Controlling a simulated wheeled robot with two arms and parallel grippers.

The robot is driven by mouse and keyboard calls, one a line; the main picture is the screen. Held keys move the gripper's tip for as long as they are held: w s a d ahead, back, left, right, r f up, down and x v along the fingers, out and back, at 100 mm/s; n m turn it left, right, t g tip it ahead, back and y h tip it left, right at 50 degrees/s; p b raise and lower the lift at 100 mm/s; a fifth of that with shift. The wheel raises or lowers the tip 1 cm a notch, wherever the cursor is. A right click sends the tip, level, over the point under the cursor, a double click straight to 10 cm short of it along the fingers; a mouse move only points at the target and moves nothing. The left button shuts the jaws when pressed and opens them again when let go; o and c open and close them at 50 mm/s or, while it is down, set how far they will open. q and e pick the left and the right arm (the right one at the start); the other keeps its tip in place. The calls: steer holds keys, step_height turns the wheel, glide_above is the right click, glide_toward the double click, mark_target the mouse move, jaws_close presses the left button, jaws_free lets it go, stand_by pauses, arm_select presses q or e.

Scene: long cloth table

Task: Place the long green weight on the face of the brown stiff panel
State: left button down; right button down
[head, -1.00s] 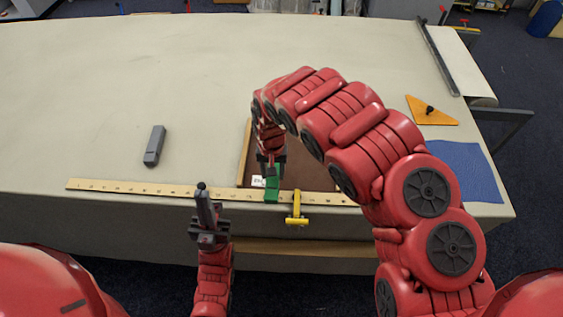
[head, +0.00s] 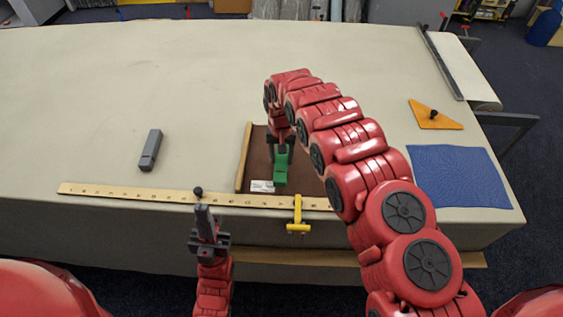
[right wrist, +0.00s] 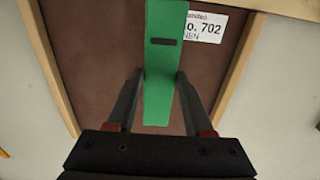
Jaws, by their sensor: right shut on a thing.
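The long green weight (head: 281,170) is between the fingers of my right gripper (head: 282,148), over the brown stiff panel (head: 258,160). In the right wrist view, the green weight (right wrist: 160,70) is clamped between both fingers of my right gripper (right wrist: 160,85), with the brown panel (right wrist: 95,50) behind it. I cannot tell whether the weight touches the panel's face. The panel has pale wooden strips along its edges and a white label (head: 262,186). My left gripper (head: 203,215) is in front of the table edge, away from the panel; its finger gap is not clear.
A yellow ruler (head: 150,195) lies along the front edge, with a yellow clamp (head: 298,215) on it. A grey block (head: 150,150) lies at left. A blue cloth (head: 460,176) and an orange triangle (head: 435,117) lie at right. The table's middle back is clear.

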mark_target(282, 159)
steer(key=shift+w+f+p, duration=0.15)
steer(key=shift+f+p, duration=0.05)
steer(key=shift+p, duration=0.2)
steer(key=shift+f+p, duration=0.3)
steer(key=shift+f, duration=1.15)
steer(key=shift+f, duration=0.2)
steer(key=shift+c, duration=1.4)
jaws_free()
steer(key=shift+r, duration=0.1)
